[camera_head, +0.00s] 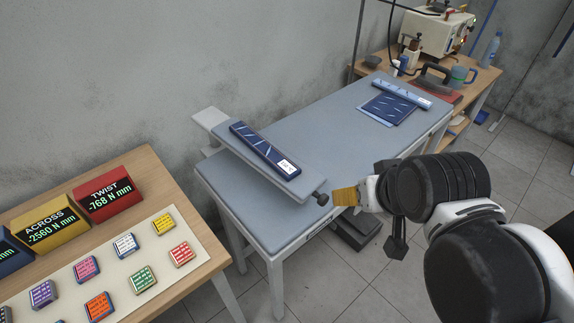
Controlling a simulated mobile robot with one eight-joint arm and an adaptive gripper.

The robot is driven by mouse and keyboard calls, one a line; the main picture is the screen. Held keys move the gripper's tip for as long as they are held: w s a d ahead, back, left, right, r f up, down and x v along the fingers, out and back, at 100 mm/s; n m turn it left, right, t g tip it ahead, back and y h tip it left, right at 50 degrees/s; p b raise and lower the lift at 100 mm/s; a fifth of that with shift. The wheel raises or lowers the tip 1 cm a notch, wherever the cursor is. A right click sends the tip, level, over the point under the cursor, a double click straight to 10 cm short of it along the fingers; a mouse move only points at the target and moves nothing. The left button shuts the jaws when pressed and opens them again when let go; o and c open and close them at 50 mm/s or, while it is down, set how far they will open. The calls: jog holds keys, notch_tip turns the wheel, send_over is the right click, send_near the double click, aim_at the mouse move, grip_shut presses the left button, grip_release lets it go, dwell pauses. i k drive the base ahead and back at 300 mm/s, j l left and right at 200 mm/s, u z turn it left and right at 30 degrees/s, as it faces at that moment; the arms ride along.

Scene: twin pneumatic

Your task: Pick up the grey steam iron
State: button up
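A dark grey iron with a looped handle (434,76) stands on the wooden bench at the back right, at a red pad (445,94). It is small in the view, and its base is hard to make out. My gripper (346,196) is at the near right edge of the ironing table, well in front of the iron and apart from it. Its tan tip points left, close to the sleeve board's end. Whether its fingers are open or shut does not show.
The grey ironing table (330,130) bears a sleeve board (305,187) with a folded blue cloth, and blue cloths (389,107) farther back. Near the iron stand a teal mug (459,76) and a cream machine (438,34). A button table (190,215) is at left. Floor at right is clear.

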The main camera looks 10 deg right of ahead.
aim_at(426, 80)
jog(key=i+l, duration=0.3)
jog(key=l, duration=0.2)
jog(key=i+l, duration=0.3)
jog(key=l, duration=0.25)
jog(key=i+l, duration=0.25)
jog(key=l, duration=0.25)
jog(key=i+l, duration=0.3)
jog(key=l, duration=0.2)
jog(key=i+l, duration=0.3)
jog(key=l, duration=0.25)
jog(key=i+l, duration=0.3)
jog(key=l, duration=0.2)
jog(key=i+l, duration=0.3)
jog(key=l, duration=0.25)
jog(key=i+l, duration=0.25)
jog(key=l, duration=0.25)
